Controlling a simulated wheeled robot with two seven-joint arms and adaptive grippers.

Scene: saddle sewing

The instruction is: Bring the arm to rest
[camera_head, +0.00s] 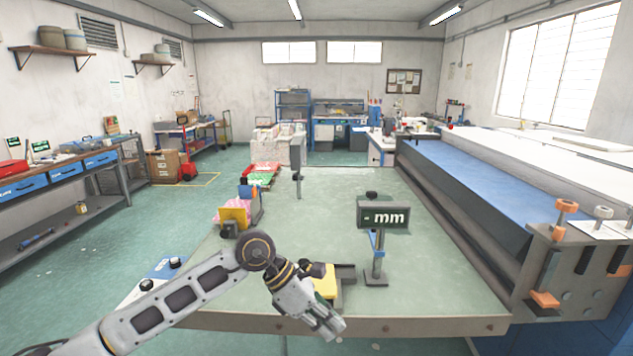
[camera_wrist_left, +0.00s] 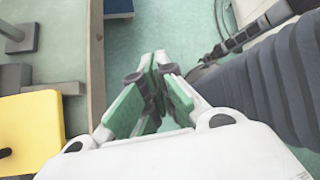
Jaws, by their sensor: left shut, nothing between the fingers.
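My left arm comes in from the lower left in the head view. My left gripper (camera_head: 326,326) is shut and empty, with its fingers pointing down to the right, at the front edge of the green-topped table (camera_head: 440,270). In the left wrist view the gripper's green-padded fingers (camera_wrist_left: 153,95) are together with nothing between them. A yellow block (camera_head: 326,282) on the table lies just behind the gripper, partly hidden by it. It also shows at the left of the left wrist view (camera_wrist_left: 30,130). My right gripper is in neither view.
A display reading "mm" (camera_head: 384,217) stands on a post on the table, right of my gripper. Further back are a yellow piece (camera_head: 233,215) and a red tray (camera_head: 262,172). A long blue-topped machine (camera_head: 470,180) borders the table's right side. Open floor lies left.

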